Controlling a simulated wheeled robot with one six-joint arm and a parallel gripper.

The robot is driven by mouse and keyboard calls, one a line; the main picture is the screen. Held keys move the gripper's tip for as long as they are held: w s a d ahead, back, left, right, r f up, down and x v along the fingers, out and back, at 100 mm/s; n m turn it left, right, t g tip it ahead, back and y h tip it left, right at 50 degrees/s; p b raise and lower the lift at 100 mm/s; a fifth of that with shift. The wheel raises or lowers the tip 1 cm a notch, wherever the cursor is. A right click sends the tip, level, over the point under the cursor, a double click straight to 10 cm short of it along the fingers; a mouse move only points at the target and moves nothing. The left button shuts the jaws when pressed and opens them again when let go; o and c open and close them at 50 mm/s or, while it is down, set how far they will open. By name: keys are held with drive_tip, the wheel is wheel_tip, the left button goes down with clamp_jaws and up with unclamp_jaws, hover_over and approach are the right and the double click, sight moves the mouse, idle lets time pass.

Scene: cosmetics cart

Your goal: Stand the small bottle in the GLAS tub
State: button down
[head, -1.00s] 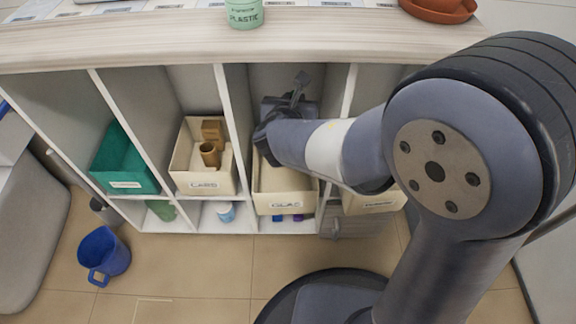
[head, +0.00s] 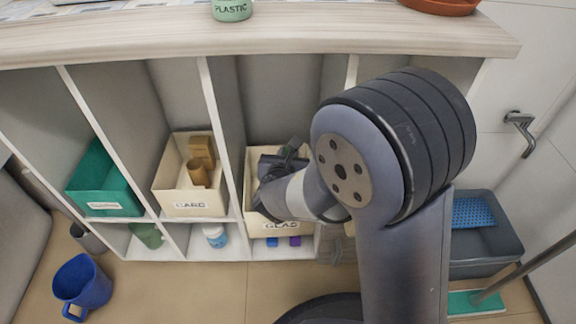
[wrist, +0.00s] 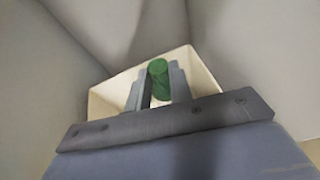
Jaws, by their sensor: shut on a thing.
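The small bottle (wrist: 158,69) shows in the wrist view as a green cylinder end between the two fingers of my gripper (wrist: 160,86). The gripper is shut on it. The cream GLAS tub (head: 280,228) stands in a cubby of the cart, and its pale walls (wrist: 204,74) surround the bottle and fingers in the wrist view. In the head view my gripper (head: 284,165) is down at the tub's opening, and my arm covers the tub's right side. The bottle's lower part is hidden, so I cannot tell whether it touches the tub floor.
A cream CARD tub (head: 190,206) with brown items and a green tub (head: 105,200) stand in cubbies to the left. Cubby dividers (head: 222,140) flank the arm. A grey crate (head: 482,240) is at the right.

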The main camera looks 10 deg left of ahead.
drive_tip(key=shift+f+b, duration=0.35)
drive_tip(key=shift+f, duration=1.15)
drive_tip(key=c, duration=1.3)
unclamp_jaws()
drive_tip(key=shift+p+v, duration=2.05)
drive_tip(key=shift+v, duration=4.05)
drive_tip(key=shift+a, duration=0.1)
